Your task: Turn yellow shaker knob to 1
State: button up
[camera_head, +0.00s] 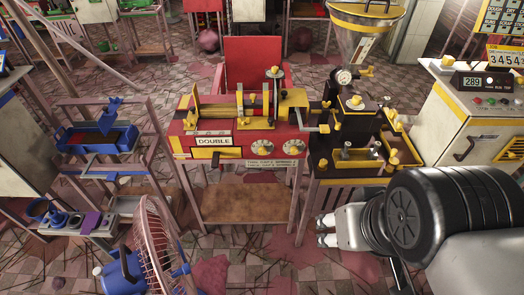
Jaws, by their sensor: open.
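Two round pale dials with yellow knobs sit on the front of the red machine marked DOUBLE, a left knob (264,149) and a right knob (292,147). A small label (272,163) is below them, too small to read. I cannot tell which knob is the shaker's, nor read the dial numbers or settings. My gripper (322,230) is at lower centre-right, pointing left, with its two pale fingertips apart and nothing seen between them. In the picture it is below and right of both knobs, apart from them. My arm hides the area to its right.
A black-and-yellow machine with a hopper (364,30) stands right of the red machine. A cream cabinet (460,120) with a display is at far right. A blue press (97,138) and a pink fan (158,250) are at left. Tiled floor shows in front of the red machine.

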aim_at(262, 151)
jog(key=j+z, duration=0.2)
jog(key=z, duration=0.15)
jog(key=j+z, duration=0.2)
jog(key=z, duration=0.15)
jog(key=k+j+z, duration=0.1)
jog(key=z, duration=0.25)
jog(key=j, duration=0.1)
